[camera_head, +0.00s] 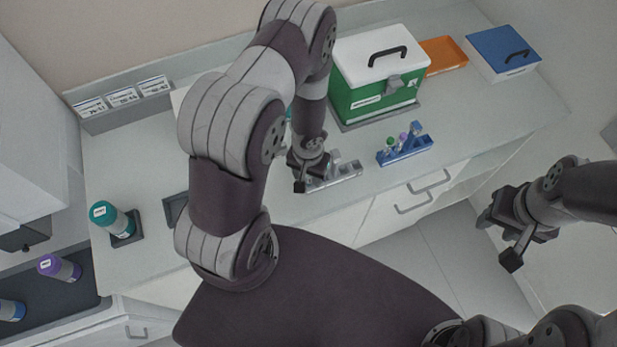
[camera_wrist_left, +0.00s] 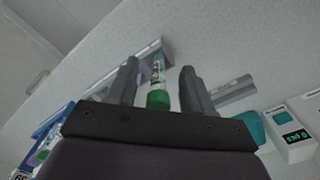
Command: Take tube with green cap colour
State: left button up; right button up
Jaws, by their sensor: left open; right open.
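My left gripper (camera_head: 314,172) is over the grey rack (camera_head: 346,173) on the counter and hides part of it. In the left wrist view, its two fingers (camera_wrist_left: 159,68) are spread apart. A clear tube with a green cap (camera_wrist_left: 158,97) shows between them, with a gap on each side. The head view does not show this tube clearly. Another green-capped tube (camera_head: 390,143) stands in the blue rack (camera_head: 410,152) to the right, beside a purple-capped tube (camera_head: 403,138). My right gripper (camera_head: 508,228) is open and empty, off the counter at the right.
A green box with a white lid (camera_head: 378,70) stands behind the racks. An orange tray (camera_head: 445,53) and a blue-lidded box (camera_head: 503,50) are at the back right. A teal-capped bottle (camera_head: 112,220) stands at the left. The right part of the counter is clear.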

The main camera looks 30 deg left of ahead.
pick_arm(q)
jog(key=shift+w, duration=0.2)
jog(key=c, duration=0.9)
jog(key=shift+s+r, duration=0.1)
jog(key=shift+r, duration=0.05)
